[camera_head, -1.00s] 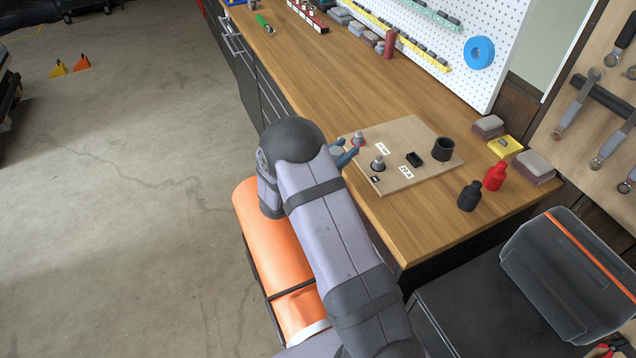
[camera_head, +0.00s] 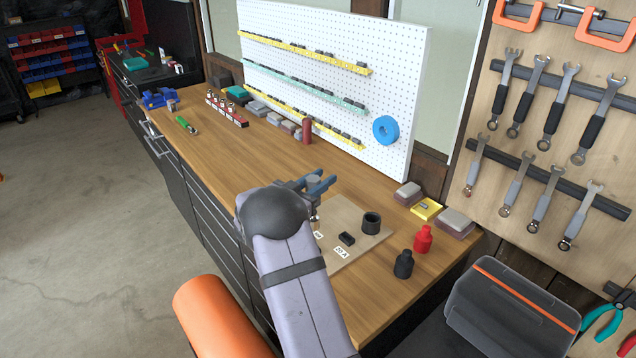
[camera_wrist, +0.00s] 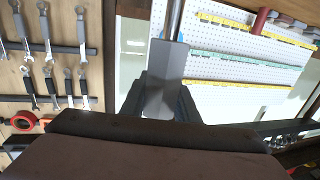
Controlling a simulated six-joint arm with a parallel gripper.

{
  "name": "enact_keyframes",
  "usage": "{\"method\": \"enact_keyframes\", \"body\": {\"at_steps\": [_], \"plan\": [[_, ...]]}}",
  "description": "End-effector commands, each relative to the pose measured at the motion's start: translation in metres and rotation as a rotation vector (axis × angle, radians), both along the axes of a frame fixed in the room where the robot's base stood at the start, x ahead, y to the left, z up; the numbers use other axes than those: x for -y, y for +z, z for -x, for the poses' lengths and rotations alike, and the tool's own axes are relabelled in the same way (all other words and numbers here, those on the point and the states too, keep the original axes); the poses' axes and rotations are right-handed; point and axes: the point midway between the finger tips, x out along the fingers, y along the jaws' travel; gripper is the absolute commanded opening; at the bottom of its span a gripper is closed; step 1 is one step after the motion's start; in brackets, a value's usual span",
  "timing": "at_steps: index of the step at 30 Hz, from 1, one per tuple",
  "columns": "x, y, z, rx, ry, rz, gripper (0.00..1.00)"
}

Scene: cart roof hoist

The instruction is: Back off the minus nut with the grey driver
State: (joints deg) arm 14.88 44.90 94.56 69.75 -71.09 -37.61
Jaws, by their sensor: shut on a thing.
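My gripper (camera_head: 318,184) is raised over the left edge of the wooden terminal board (camera_head: 352,213) in the head view. In the wrist view my gripper (camera_wrist: 160,100) is shut on the grey driver (camera_wrist: 164,82), around its wide grey handle; its thin shaft runs toward the top edge of that picture. In the head view the driver cannot be made out clearly. A small metal piece (camera_head: 314,216) shows below the gripper; I cannot tell if it is a terminal or the driver. The minus nut is not clearly visible, with my arm covering the board's near left part.
A black block (camera_head: 347,239) and a black cup (camera_head: 371,223) are on the board. Black (camera_head: 403,265) and red (camera_head: 423,240) caps stand right of it. A pegboard (camera_head: 330,60) rises behind the bench. The bench top (camera_head: 235,155) left of the gripper is largely clear.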

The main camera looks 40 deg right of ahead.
Motion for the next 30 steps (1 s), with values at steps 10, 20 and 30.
{"method": "enact_keyframes", "body": {"at_steps": [10, 20, 30], "plan": [[0.0, -0.005, 0.0, 0.001, 0.001, 0.002, 0.0], [0.0, -0.029, 0.0, 0.001, 0.001, 0.002, 0.0], [0.0, -0.045, 0.0, 0.002, 0.001, 0.003, 0.0]]}}
